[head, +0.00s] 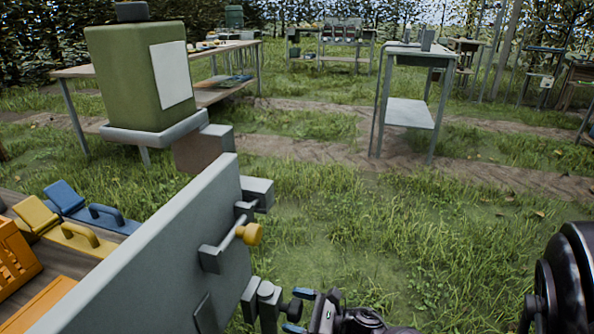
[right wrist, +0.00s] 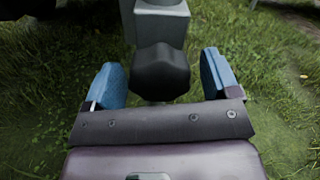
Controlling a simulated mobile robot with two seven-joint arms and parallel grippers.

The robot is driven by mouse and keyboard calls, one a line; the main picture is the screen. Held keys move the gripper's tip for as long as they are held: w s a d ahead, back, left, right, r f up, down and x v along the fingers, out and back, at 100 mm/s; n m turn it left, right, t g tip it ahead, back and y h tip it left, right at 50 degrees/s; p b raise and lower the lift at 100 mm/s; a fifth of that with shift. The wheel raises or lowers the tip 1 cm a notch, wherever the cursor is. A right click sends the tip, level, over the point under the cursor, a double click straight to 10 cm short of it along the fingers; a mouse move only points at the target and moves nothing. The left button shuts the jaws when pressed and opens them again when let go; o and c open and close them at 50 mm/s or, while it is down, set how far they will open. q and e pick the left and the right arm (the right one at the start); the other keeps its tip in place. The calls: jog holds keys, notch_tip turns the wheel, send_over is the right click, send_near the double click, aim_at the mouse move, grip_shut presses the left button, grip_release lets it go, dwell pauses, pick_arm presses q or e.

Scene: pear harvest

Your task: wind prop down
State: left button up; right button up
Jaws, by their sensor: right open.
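A grey post and bracket (head: 267,306), which seems to be the prop, stands at the near edge of the grey panel in the head view. In the right wrist view its grey block (right wrist: 163,22) is at the top, with a dark faceted knob (right wrist: 161,73) below it. My right gripper (head: 297,311) is open, its two blue fingers on either side of the knob. In the right wrist view, gaps show between the knob and both fingers of the gripper (right wrist: 163,80). The prop's lower end is hidden. My left gripper is out of view.
The grey panel (head: 150,262) carries a yellow-knobbed latch (head: 250,234). Behind it are an orange crate (head: 15,255) and yellow and blue pieces. A green box (head: 125,80) stands above the panel. Grass lies open to the right, with tables (head: 410,50) farther back.

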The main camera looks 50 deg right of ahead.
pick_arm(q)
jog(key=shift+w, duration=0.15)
pick_arm(e)
jog(key=shift+s, duration=0.15)
jog(key=shift+s+d, duration=0.2)
jog(key=shift+s, duration=0.1)
pick_arm(q)
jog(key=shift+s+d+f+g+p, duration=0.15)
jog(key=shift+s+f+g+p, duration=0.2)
jog(key=shift+p, duration=0.3)
pick_arm(e)
jog(key=v, duration=1)
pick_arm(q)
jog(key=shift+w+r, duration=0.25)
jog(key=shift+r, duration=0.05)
pick_arm(e)
jog(key=shift+w, duration=0.1)
